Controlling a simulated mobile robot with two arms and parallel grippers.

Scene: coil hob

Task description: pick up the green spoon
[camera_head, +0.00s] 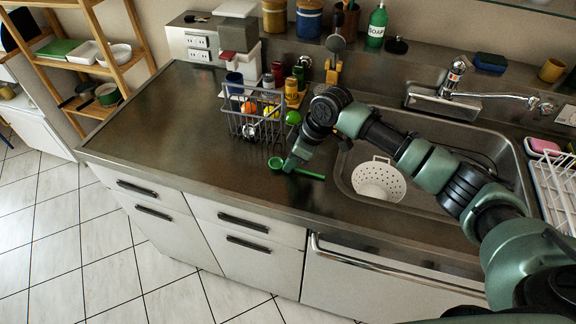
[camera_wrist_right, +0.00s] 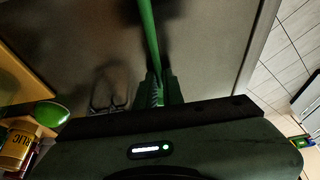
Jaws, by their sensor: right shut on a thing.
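The green spoon (camera_head: 310,174) is on or just above the steel counter, left of the sink; I cannot tell whether it touches the counter. Its round bowl is at the left and its handle points right. My right gripper (camera_head: 288,166) reaches down over it and is shut on it near the bowl end. In the right wrist view the green handle (camera_wrist_right: 149,45) runs up from between the fingers (camera_wrist_right: 157,90). The spoon's bowl is hidden in that view. My left gripper is not in view.
A wire basket (camera_head: 252,118) with fruit stands behind the gripper, with jars beside it. The sink (camera_head: 430,205) with a white colander (camera_head: 378,182) is to the right. The counter (camera_head: 170,130) is clear at the left. Its front edge (camera_head: 240,206) is close.

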